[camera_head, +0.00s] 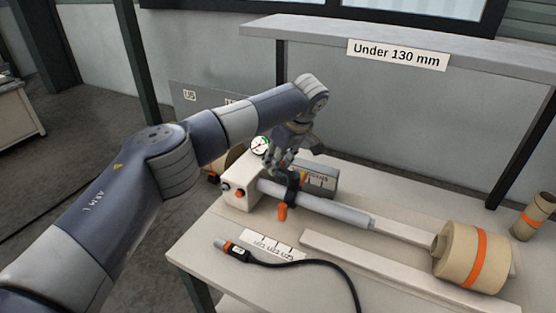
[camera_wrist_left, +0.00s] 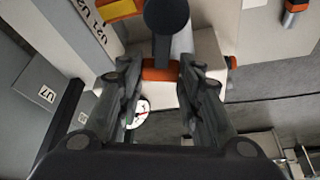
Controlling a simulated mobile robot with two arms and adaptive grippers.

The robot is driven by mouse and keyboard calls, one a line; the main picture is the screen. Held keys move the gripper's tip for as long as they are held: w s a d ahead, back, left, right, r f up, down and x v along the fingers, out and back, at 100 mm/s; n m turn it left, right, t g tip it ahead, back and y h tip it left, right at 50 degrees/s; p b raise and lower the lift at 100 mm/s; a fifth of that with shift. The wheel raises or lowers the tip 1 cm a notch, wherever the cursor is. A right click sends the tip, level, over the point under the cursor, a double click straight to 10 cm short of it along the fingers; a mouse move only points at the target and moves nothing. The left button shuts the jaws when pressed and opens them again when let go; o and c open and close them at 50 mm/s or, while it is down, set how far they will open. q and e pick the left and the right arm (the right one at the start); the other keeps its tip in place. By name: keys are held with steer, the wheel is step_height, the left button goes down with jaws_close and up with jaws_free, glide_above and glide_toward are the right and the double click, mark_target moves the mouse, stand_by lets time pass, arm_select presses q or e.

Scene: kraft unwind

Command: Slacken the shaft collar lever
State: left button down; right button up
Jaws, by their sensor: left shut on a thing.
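A grey shaft (camera_head: 330,210) sticks out to the right from a white block (camera_head: 236,205) on the bench. A dark collar (camera_head: 293,190) sits around the shaft near the block. An orange grip (camera_head: 282,212) shows at the collar's front, below the shaft. My left gripper (camera_head: 280,163) is above and behind the collar in the head view. In the left wrist view its fingers (camera_wrist_left: 160,75) are closed on an orange piece (camera_wrist_left: 160,70), which looks like part of the collar lever. The fingers hide the contact partly. My right gripper is not in view.
A pressure gauge (camera_head: 260,145) stands behind the block. A cable with an orange-banded end (camera_head: 238,252) lies at the bench front. A kraft roll (camera_head: 470,257) stands at the right and a smaller one (camera_head: 533,217) behind it. A shelf (camera_head: 400,52) overhangs the back.

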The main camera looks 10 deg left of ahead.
mark_target(291, 172)
arm_select(q)
steer(key=c, duration=1.1)
jaws_free()
steer(key=shift+d, duration=0.1)
steer(key=v, duration=1.2)
steer(key=shift+w, duration=0.1)
